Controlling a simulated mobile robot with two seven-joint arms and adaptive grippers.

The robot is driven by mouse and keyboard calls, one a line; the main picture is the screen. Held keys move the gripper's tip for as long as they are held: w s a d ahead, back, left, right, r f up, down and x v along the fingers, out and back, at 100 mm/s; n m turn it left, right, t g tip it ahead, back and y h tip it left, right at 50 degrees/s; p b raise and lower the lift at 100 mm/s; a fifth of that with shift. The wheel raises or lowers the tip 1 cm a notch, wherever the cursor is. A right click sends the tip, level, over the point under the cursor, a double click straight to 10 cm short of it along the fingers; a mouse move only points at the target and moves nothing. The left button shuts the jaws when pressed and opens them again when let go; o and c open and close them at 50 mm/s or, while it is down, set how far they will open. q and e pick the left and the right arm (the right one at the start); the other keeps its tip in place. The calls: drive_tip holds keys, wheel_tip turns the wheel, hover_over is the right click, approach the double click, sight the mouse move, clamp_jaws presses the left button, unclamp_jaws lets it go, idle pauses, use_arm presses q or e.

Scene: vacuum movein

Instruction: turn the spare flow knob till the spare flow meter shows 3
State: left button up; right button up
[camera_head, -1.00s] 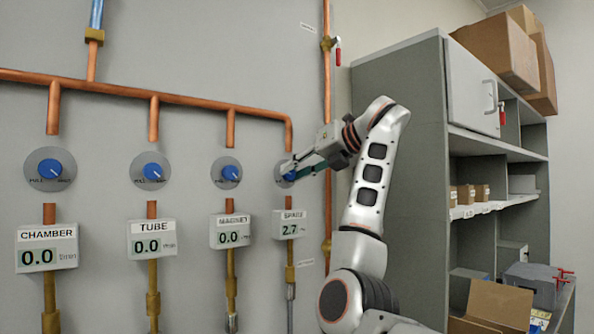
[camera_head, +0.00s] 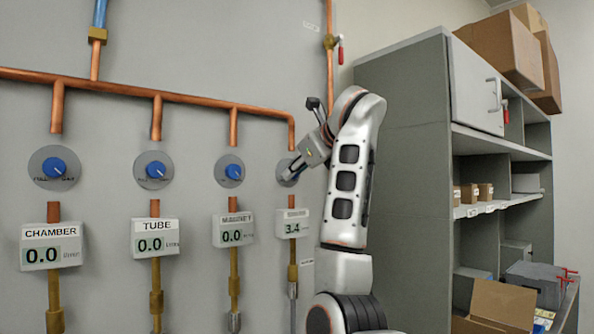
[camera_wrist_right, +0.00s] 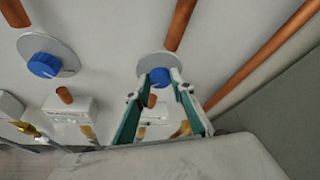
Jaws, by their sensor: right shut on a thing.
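The spare flow knob (camera_wrist_right: 159,77) is blue on a round grey plate (camera_wrist_right: 156,66), seen in the right wrist view. In the head view its plate (camera_head: 284,171) is mostly hidden by my right gripper (camera_head: 294,173). In the right wrist view my right gripper (camera_wrist_right: 160,84) has one finger on each side of the knob and is shut on it. The spare flow meter (camera_head: 292,224) below the knob reads about 3.4 in small digits. My left gripper is not in view.
The chamber (camera_head: 54,168), tube (camera_head: 156,170) and magnet (camera_head: 233,173) knobs stand to the left, their meters at 0.0. A copper pipe (camera_head: 331,80) with a red-handled valve runs near my right arm. A grey shelf unit (camera_head: 390,180) stands on the right.

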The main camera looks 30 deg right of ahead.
drive_tip(key=shift+n+h, duration=0.3)
drive_tip(key=shift+n, duration=0.1)
idle(0.3)
drive_tip(key=o, duration=1.1)
drive_tip(key=shift+s, duration=0.1)
drive_tip(key=v, duration=1.1)
drive_tip(key=shift+s, duration=0.35)
drive_tip(key=shift+a+r, duration=0.1)
